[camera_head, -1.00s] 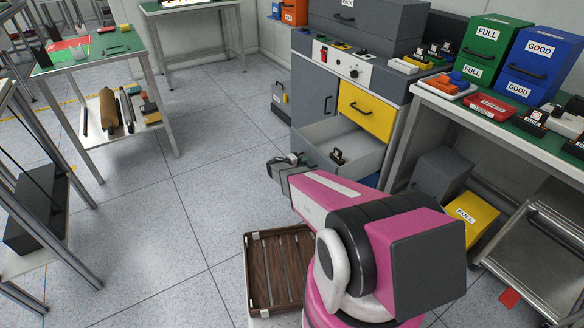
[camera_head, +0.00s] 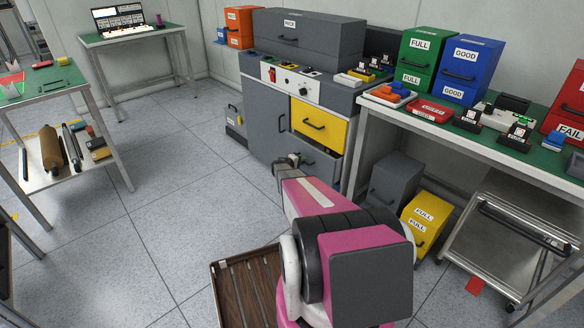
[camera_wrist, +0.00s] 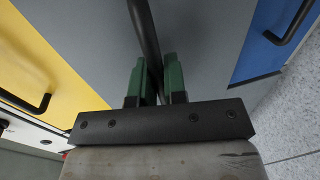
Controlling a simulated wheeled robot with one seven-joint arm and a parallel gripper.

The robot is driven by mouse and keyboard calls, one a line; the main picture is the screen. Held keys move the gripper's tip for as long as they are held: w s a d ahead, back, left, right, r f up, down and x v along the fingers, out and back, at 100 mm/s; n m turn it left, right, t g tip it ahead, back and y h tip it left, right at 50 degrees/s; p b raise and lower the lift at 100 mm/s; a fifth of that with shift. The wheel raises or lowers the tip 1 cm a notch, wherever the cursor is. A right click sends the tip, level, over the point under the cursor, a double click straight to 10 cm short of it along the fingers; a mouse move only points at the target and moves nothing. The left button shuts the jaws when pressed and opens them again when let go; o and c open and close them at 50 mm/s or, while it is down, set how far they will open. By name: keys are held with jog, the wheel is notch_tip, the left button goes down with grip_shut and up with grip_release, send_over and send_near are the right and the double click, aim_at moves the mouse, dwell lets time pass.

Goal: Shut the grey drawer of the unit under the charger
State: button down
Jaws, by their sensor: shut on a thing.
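The grey drawer (camera_head: 322,164) is in the grey unit (camera_head: 264,118), below the yellow drawer (camera_head: 318,122). Its front stands a little out from the unit, with a narrow strip of the inside showing. My gripper (camera_head: 290,160) is at the drawer front, its arm partly hiding it. In the wrist view, the green fingers of my gripper (camera_wrist: 160,82) are on both sides of the dark bar handle (camera_wrist: 146,35) and shut on it. The grey front (camera_wrist: 205,45) fills the middle of that view. A white panel with a red switch (camera_head: 272,75) sits atop the unit.
A blue drawer front (camera_wrist: 268,45) lies right of the grey one in the wrist view. A grey box (camera_head: 393,180) and a yellow box (camera_head: 428,215) stand under the bench at right. A brown slatted case (camera_head: 240,290) is near my base.

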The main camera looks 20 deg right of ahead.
aim_at(307, 157)
jog(key=x, duration=0.2)
jog(key=r+x, duration=0.1)
jog(key=x, duration=0.2)
jog(key=shift+w+d, duration=0.15)
jog(key=shift+d, duration=0.15)
jog(key=c, duration=1.2)
grip_release()
jog(key=shift+a, duration=0.1)
jog(key=v, duration=1)
jog(key=shift+a+r, duration=0.1)
jog(key=shift+a, duration=0.25)
jog(key=shift+s, duration=0.2)
jog(key=s+a+r+m+g+y, duration=0.1)
jog(key=s+a+r+g+y, duration=0.1)
jog(key=s+a+r+y, duration=0.3)
jog(key=s+a+r+m+g+y, duration=0.1)
jog(key=s+a+r+y, duration=0.3)
jog(key=s+a, duration=0.9)
jog(key=s+a+r+m+g+y, duration=0.2)
jog(key=s+a+r+y, duration=0.3)
jog(key=s, duration=1.3)
jog(key=shift+s+a+r+g+y, duration=0.1)
jog(key=shift+a+r+g+y, duration=0.05)
jog(key=shift+a+r, duration=1)
jog(key=shift+s+a+r+g+y, duration=0.15)
jog(key=shift+a+r, duration=0.75)
jog(key=shift+a, duration=0.45)
